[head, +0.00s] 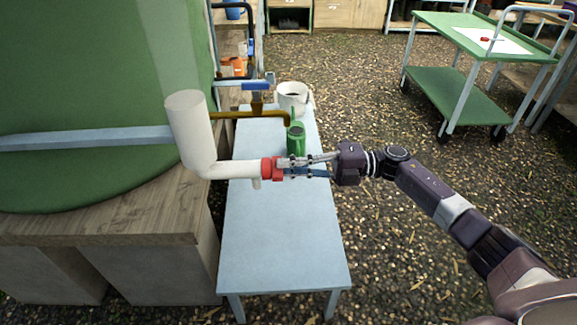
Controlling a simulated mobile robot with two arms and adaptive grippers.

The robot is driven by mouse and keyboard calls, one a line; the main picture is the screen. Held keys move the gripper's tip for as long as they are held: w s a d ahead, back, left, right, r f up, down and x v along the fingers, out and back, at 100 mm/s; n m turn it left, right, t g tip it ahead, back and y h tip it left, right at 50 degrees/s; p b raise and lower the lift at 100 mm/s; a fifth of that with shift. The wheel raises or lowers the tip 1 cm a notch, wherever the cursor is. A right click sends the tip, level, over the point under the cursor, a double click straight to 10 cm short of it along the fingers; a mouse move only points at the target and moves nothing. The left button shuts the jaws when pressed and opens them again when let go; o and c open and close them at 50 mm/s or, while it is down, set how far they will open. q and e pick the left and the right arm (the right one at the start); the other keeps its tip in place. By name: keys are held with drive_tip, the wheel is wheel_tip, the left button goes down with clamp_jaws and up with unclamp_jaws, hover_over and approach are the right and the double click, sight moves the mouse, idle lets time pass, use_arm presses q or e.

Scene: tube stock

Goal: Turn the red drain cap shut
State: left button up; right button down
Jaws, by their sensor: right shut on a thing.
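The red drain cap (267,168) sits on the end of a white pipe (235,170) that bends out from a thick white upright tube (189,125). My right gripper (283,168) reaches in from the right, with its fingers at the cap above the light blue bench. It is shut on the red cap. A short white spout (257,184) points down from the pipe just left of the cap. How far the cap is turned cannot be told. My left gripper is not in view.
The light blue bench (285,235) is bare in front. A green can (296,140), a white pot (293,95) and a brass tap with a blue handle (257,88) are behind. A large green tank (80,90) stands left. A green cart (455,90) stands far right on gravel.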

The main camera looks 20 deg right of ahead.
drive_tip(key=c, duration=2)
unclamp_jaws()
drive_tip(key=shift+d, duration=0.1)
drive_tip(key=v, duration=1.2)
